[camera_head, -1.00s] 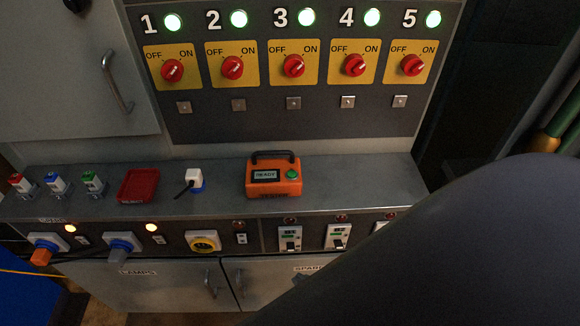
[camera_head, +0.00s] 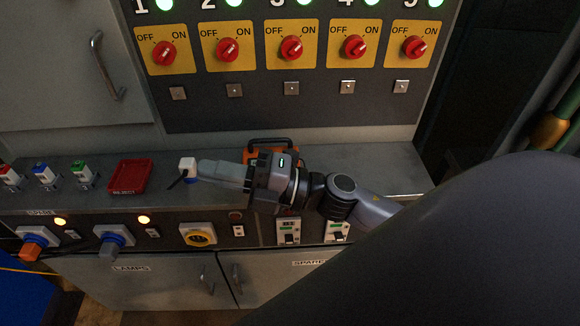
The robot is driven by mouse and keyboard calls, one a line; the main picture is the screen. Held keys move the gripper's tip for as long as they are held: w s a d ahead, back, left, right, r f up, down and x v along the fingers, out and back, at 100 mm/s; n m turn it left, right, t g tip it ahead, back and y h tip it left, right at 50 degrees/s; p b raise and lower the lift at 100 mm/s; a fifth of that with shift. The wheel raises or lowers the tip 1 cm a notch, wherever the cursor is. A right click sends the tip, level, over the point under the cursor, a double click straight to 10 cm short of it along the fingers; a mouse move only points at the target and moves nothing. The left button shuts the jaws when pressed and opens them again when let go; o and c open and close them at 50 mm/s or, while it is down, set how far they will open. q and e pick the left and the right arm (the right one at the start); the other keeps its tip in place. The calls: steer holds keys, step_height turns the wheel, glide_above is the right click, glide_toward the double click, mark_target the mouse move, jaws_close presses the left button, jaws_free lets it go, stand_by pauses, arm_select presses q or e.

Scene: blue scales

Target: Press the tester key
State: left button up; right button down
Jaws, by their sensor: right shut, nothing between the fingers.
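The orange tester (camera_head: 258,153) with a dark carry handle stands on the grey ledge. Most of it, with its screen and green key, is hidden behind my right gripper. My right gripper (camera_head: 203,171) is shut and empty. It reaches in from the right across the front of the tester, with its fingers pointing left. Its fingertips lie in the picture beside the white plug (camera_head: 187,165); I cannot tell whether they touch it. My left gripper is not in view.
A red tray (camera_head: 130,177) and several small coloured blocks (camera_head: 43,174) stand on the ledge (camera_head: 365,165) to the left. Rotary switches (camera_head: 227,50) line the panel above. Sockets and breakers (camera_head: 288,232) line the front below. My dark arm link covers the lower right.

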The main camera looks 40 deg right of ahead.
steer(key=w+d+n+g+h+b, duration=0.1)
steer(key=w+d+n+h+b, duration=0.1)
steer(key=d+n+h, duration=0.5)
steer(key=w+d+n+g+h+b, duration=0.2)
steer(key=w+d+n+h, duration=0.1)
steer(key=d+n+h, duration=0.4)
steer(key=d+n, duration=0.3)
steer(key=n, duration=0.1)
steer(key=shift+d+r+n+g+h, duration=0.25)
steer(key=shift+d+n+g+h, duration=0.05)
steer(key=shift+d+n, duration=0.1)
steer(key=shift+b, duration=0.3)
step_height(320, 180, down, 8)
steer(key=b, duration=0.4)
steer(key=shift+r, duration=0.25)
steer(key=shift+f+b, duration=0.7)
steer(key=shift+b, duration=0.3)
